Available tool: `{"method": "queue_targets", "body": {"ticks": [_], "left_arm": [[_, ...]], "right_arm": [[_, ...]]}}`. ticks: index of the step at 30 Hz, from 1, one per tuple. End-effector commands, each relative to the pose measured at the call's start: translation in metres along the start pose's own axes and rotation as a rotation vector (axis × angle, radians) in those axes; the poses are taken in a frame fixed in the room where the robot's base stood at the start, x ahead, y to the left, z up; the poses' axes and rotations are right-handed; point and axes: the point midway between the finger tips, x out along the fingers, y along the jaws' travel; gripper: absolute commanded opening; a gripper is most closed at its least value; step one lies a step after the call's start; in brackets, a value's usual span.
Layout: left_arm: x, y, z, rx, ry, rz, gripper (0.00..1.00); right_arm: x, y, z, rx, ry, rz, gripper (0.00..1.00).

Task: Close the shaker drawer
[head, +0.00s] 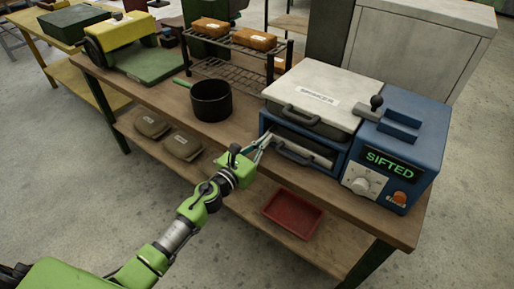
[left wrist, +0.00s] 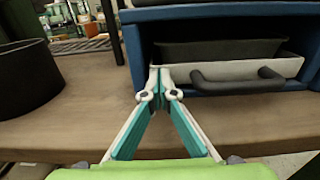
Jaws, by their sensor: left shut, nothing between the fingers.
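The shaker (head: 318,92) is a blue housing with a pale lid labelled SHAKER, standing on the workbench. Its drawer (head: 318,152) is below the lid, with a dark handle (head: 293,154). In the left wrist view the pale drawer front (left wrist: 222,70) and its dark handle (left wrist: 238,80) show, with a dark tray (left wrist: 220,49) behind the front. How far the drawer sticks out I cannot tell exactly. My left gripper (head: 264,140) is shut and empty. Its fingertips (left wrist: 160,76) are at the drawer front's left end, left of the handle; contact is unclear. My right gripper is not in view.
A control box (head: 400,140) reading SIFTED adjoins the shaker on the right. A black pot (head: 211,101) stands to the left on the bench, near a wire rack (head: 228,72). A red tray (head: 293,213) lies on the lower shelf. Bare bench lies in front of the pot.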

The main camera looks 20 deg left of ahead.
Motion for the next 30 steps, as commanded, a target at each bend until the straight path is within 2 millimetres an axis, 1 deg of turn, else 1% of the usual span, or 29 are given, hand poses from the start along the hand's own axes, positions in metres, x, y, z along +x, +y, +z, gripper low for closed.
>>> {"method": "queue_targets", "body": {"ticks": [2, 5, 12, 15, 18, 22, 27, 29, 30], "left_arm": [[-0.009, 0.0, 0.001, 0.001, -0.002, 0.0, 0.0], [-0.028, 0.0, -0.001, 0.001, 0.002, 0.0, 0.0], [-0.08, 0.0, -0.001, -0.002, 0.003, 0.001, 0.0], [-0.097, 0.0, -0.001, -0.001, 0.002, 0.001, 0.0], [-0.11, 0.0, -0.001, -0.003, 0.001, 0.001, 0.0], [-0.119, 0.0, -0.001, -0.001, 0.001, 0.0, 0.0], [-0.122, 0.0, 0.0, 0.0, 0.0, 0.0, 0.0], [-0.122, 0.001, -0.004, -0.016, 0.006, 0.004, 0.0], [-0.122, 0.003, -0.01, -0.046, 0.016, 0.011, 0.0]], "right_arm": [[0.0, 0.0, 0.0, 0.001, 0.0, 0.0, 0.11], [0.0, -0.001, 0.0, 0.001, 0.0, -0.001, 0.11], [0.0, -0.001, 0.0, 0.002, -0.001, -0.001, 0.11], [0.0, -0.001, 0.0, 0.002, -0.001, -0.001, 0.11], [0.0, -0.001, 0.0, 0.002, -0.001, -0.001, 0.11], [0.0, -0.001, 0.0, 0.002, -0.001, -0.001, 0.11], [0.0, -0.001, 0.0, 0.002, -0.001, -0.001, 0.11], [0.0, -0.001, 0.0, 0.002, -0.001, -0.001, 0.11], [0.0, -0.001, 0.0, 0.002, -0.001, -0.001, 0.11]]}}
